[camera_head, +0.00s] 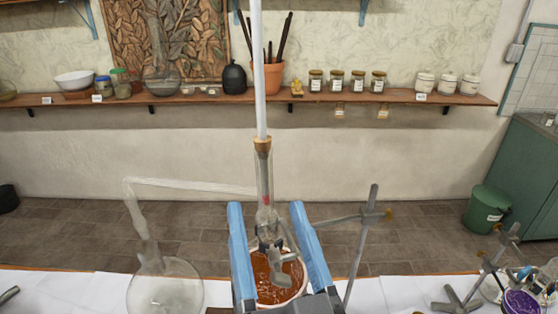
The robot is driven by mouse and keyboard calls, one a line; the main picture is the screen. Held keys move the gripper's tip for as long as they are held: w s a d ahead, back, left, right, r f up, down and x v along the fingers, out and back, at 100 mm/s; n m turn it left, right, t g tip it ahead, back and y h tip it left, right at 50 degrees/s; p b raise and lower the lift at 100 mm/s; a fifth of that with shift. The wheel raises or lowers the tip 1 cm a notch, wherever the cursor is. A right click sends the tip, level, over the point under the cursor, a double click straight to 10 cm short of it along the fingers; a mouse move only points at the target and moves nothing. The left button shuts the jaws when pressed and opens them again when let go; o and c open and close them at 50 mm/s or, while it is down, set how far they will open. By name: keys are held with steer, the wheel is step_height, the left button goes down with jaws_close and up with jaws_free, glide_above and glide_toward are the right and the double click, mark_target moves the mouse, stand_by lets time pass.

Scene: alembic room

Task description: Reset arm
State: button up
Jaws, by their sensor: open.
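My gripper (267,232) shows at the bottom centre, with two blue fingers spread apart. It is open. Between and beyond the fingers, a clear glass tube (264,185) stands upright with a tan collar and a long white rod above it. A clamp stand (362,240) at the right reaches an arm toward the tube. Below the tube is a round pot (303,283) with orange-brown contents, partly hidden by my gripper. I cannot tell whether the fingers touch the glass.
A clear glass flask (165,285) with a bent neck stands left on the white-covered table (80,290). Stands and a purple-filled bowl (521,302) crowd the right. A wall shelf (200,98) holds jars and bowls. A green bin (487,208) stands on the floor.

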step_height(320, 180, up, 26)
steer(key=s+t+h, duration=0.2)
steer(key=t+h, duration=0.3)
steer(key=t, duration=0.1)
steer(key=shift+d+f, duration=0.25)
steer(key=shift+d, duration=0.15)
steer(key=shift+s, duration=0.1)
